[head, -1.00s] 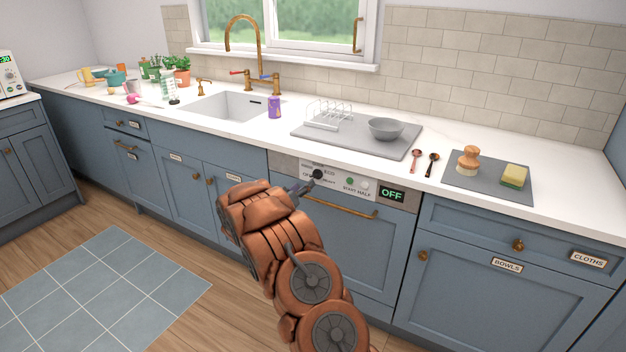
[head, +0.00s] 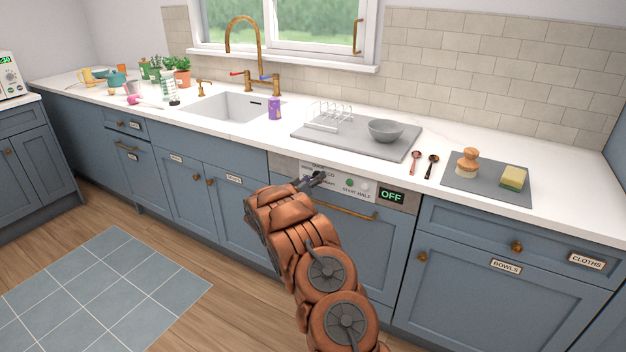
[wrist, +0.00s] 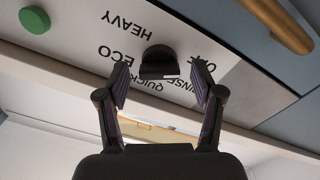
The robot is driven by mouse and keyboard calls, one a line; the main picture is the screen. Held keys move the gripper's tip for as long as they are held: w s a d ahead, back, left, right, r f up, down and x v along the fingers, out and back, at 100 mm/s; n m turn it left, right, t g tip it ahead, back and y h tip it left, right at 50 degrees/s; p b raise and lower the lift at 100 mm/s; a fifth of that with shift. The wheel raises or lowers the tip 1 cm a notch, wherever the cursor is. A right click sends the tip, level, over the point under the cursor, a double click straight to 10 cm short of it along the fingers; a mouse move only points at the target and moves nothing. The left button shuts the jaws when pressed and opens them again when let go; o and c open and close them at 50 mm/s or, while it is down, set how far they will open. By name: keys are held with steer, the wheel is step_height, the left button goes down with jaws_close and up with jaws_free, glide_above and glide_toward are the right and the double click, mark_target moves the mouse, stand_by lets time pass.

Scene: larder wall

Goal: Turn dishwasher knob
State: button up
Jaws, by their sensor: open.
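The dishwasher knob (wrist: 159,63) is a black dial on the pale control panel. In the wrist view it sits just beyond and between the fingertips, with printed words such as HEAVY, ECO and QUICK around it. My gripper (wrist: 164,90) is open, one finger on each side of the knob's line, with no clear contact. In the head view my gripper (head: 318,180) is at the panel and hides the knob. The dishwasher (head: 345,240) has a display (head: 391,196) reading OFF.
A green button (wrist: 34,19) lies left of the knob in the wrist view. The brass handle (head: 350,211) runs below the panel. The worktop above holds a drying mat (head: 310,138) with a grey bowl (head: 385,131). Floor is clear at left.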

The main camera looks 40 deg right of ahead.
steer(key=c, duration=1.1)
steer(key=shift+c, duration=0.2)
steer(key=shift+m, duration=0.3)
